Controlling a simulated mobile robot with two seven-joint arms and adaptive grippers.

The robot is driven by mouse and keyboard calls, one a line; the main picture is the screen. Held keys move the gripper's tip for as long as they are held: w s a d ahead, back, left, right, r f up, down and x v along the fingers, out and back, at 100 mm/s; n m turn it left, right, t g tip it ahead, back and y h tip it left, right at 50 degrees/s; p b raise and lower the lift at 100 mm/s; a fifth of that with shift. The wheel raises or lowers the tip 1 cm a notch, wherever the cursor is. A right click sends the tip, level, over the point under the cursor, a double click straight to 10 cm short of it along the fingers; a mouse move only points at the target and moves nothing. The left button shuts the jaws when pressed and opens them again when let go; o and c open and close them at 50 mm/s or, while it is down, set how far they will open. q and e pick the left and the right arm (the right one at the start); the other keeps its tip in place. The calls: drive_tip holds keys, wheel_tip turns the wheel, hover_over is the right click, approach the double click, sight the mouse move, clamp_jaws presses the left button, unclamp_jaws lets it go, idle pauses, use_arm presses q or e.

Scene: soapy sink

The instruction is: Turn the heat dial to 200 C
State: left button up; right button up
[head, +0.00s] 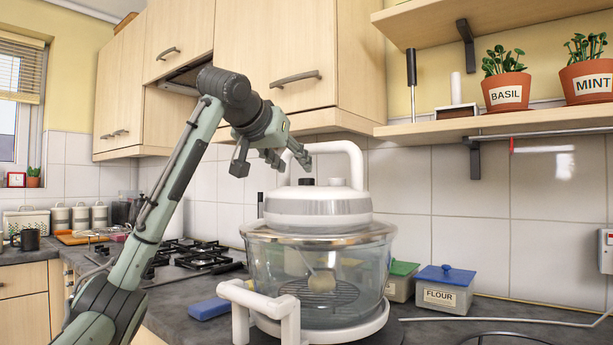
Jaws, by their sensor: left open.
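A countertop oven with a glass bowl (345,272) and a white and grey lid (318,212) stands on the worktop. A white arched handle (357,165) rises over the lid. Two small knobs sit on top of the lid: a dark one (306,181) and a paler one (336,181). I cannot read any markings, so I cannot tell which is the heat dial or its setting. My left gripper (287,160) is open and empty, above the lid's left side near the handle and the dark knob, apparently apart from the knobs. My right gripper is out of view.
A round pale item (322,281) is inside the bowl. A blue sponge (209,308) lies left of the oven, and a gas hob (190,258) is behind. A flour box (443,291) and a green-lidded box (401,282) stand right. Wall cupboards (285,55) hang above.

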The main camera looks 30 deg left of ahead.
sight(307, 182)
use_arm(q)
drive_tip(key=x, duration=0.6)
drive_tip(key=shift+f+p, duration=0.15)
drive_tip(key=shift+p, duration=0.2)
drive_tip(key=shift+w, duration=0.1)
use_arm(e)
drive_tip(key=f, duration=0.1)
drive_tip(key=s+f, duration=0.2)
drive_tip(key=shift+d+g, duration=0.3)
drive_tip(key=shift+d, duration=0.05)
use_arm(q)
drive_tip(key=shift+c, duration=0.3)
drive_tip(key=c, duration=0.8)
drive_tip(key=shift+a+m+h, duration=0.3)
drive_tip(key=shift+m+h, duration=0.7)
drive_tip(key=shift+h, duration=0.2)
drive_tip(key=shift+c, duration=0.2)
drive_tip(key=m+h, duration=0.2)
drive_tip(key=h, duration=0.1)
drive_tip(key=shift+a+m, duration=0.15)
drive_tip(key=shift+m, duration=0.15)
